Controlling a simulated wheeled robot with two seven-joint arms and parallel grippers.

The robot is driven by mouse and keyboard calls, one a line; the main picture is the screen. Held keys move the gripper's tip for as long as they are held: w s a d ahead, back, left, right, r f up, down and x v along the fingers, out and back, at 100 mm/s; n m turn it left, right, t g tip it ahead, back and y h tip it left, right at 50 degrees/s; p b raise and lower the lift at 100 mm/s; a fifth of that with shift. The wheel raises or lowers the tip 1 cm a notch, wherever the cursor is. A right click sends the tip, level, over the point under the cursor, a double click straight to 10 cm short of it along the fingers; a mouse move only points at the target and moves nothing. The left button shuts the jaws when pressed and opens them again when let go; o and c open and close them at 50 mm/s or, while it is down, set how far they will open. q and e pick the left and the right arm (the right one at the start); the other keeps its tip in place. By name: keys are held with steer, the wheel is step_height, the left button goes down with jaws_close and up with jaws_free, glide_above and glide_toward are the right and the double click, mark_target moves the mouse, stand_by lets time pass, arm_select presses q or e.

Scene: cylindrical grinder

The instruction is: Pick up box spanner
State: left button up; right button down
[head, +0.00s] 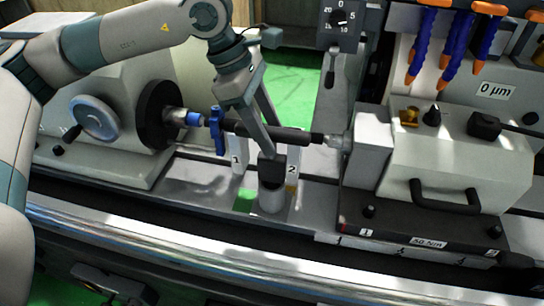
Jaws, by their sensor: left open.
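My left gripper (271,148) reaches down from the top centre, with its two grey fingers apart. One finger passes in front of the dark bar (292,134), and the other is partly hidden behind it. Just below the fingertips is a dark block (271,172) on top of a short pale cylinder (272,200), standing between the plates marked 1 and 2. I cannot tell whether the fingers touch this block, or whether it is a fingertip pad. No box spanner can be clearly made out. My right gripper is not in view.
The dark bar runs between the left headstock (158,115) and the right tailstock (372,148), with a blue clamp (216,131) at its left end. Orange and blue hoses (455,48) hang at upper right. A long metal rail (160,240) crosses the front.

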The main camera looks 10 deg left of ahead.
mark_target(279, 157)
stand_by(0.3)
arm_select(q)
steer(key=f+p, duration=0.1)
steer(key=d+p, duration=0.1)
steer(key=shift+s+d+f+p, duration=0.15)
steer(key=shift+s+f+p, duration=0.05)
steer(key=shift+f+p, duration=0.2)
steer(key=shift+p+x, duration=0.45)
steer(key=shift+x, duration=0.6)
steer(key=shift+d+f, duration=0.15)
steer(key=shift+f, duration=0.35)
